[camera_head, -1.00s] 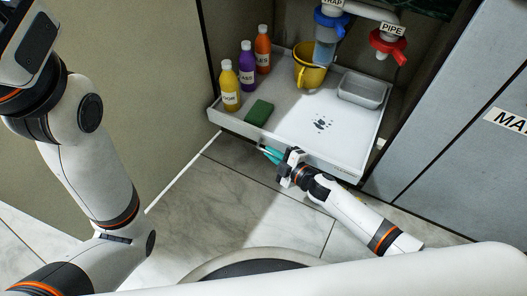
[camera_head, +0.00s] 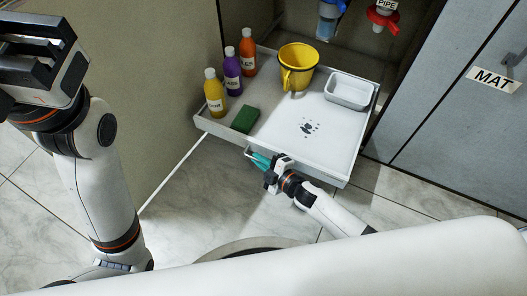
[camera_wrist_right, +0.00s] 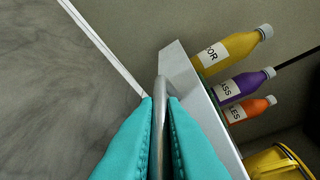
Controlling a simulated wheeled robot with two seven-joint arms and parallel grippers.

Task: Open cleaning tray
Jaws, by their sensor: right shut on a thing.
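The white cleaning tray (camera_head: 300,158) is pulled out from the cabinet in the head view. It carries yellow, purple and orange bottles, a green sponge (camera_head: 244,119), a yellow bucket (camera_head: 297,68) and a small white bin (camera_head: 349,91). My right gripper (camera_head: 258,160) is at the tray's front edge. In the right wrist view its teal fingers are shut on a metal bar handle (camera_wrist_right: 161,110) along the tray front. My left gripper (camera_head: 30,75) is raised at the upper left, away from the tray; its fingertips are not clear.
A blue valve part (camera_head: 328,20) and a red pipe valve (camera_head: 383,18) hang above the tray's back. A grey cabinet door labelled MAT (camera_head: 494,80) is on the right. A beige wall panel (camera_head: 140,80) is on the left. Marble floor in front is clear.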

